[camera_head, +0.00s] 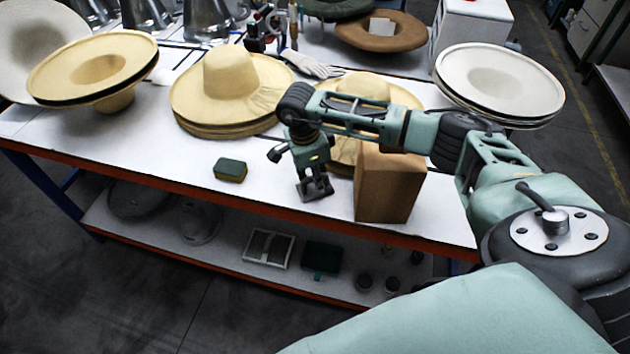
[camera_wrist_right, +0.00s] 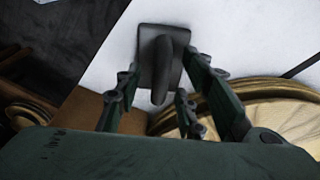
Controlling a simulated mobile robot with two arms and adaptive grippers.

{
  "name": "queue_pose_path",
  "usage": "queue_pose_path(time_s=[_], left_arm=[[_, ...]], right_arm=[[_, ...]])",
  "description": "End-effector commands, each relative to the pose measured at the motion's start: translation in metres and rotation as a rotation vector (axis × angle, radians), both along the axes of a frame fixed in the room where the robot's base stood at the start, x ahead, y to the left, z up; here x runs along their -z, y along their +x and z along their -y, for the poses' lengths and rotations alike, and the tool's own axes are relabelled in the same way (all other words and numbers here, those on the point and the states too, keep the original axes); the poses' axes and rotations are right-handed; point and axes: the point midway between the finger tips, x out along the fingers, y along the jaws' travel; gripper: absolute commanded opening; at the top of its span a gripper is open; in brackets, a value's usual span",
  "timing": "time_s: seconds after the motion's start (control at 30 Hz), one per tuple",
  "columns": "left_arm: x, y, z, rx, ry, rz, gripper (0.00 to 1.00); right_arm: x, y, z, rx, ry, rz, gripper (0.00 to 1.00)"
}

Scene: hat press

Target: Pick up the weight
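The weight (camera_wrist_right: 158,62) is a dark grey block with a rounded upright handle in the right wrist view, standing on the white tabletop near its edge. In the head view, a dark base (camera_head: 316,190) under my right gripper appears to be the weight, partly hidden by the gripper. My right gripper (camera_head: 310,165) points down over it. In the wrist view my right gripper (camera_wrist_right: 165,82) is open, with its fingers spread on either side of the handle. I see space between fingers and handle. My left gripper is in neither view.
A cardboard box (camera_head: 388,185) stands close to the right of the gripper. Straw hats (camera_head: 225,90) stand behind it, and a green and yellow sponge (camera_head: 230,169) lies to the left. The front tabletop (camera_head: 130,140) has free room at left. A lower shelf (camera_head: 215,250) runs underneath.

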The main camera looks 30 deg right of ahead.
Motion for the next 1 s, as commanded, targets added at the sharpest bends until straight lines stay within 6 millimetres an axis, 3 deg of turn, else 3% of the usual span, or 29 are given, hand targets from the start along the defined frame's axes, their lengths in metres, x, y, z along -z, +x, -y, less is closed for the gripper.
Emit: queue_pose_path(time_s=[0.23,0.63,1.0], left_arm=[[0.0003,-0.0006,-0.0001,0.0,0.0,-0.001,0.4],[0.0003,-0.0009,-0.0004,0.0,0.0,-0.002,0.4],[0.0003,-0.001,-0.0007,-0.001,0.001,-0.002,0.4]], right_arm=[[0.0018,0.0002,-0.0002,0.0,0.001,0.001,0.35],[0.0013,0.0002,-0.0004,0.0,0.002,0.001,0.0],[0.0016,-0.0003,-0.0006,0.0,0.002,0.0,0.0]])
